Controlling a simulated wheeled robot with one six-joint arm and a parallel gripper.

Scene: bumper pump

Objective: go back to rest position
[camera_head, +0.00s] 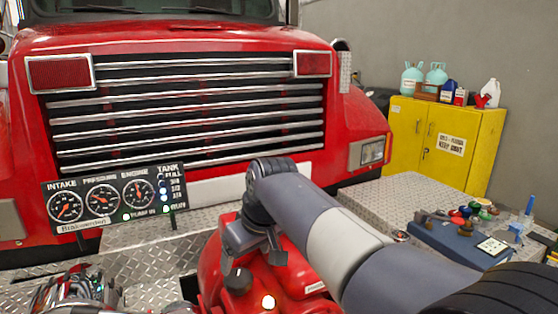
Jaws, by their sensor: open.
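My arm reaches in from the lower right and bends down at the wrist. My gripper (256,256) points downward, open, over the red pump (212,262) on the truck's bumper. A black knob (238,281) sits on the pump just below and left of the gripper. A gap to the knob is hard to judge, and I see nothing held between the fingers. A small round light (268,301) glows on the pump's front. My forearm hides part of the pump's right side.
A gauge panel (115,203) stands at left before the red truck's grille (190,105). Metal fittings (75,295) lie at lower left. At right, a blue case (455,243) and coloured caps rest on the diamond-plate surface (385,196). A yellow cabinet (408,140) with bottles stands behind.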

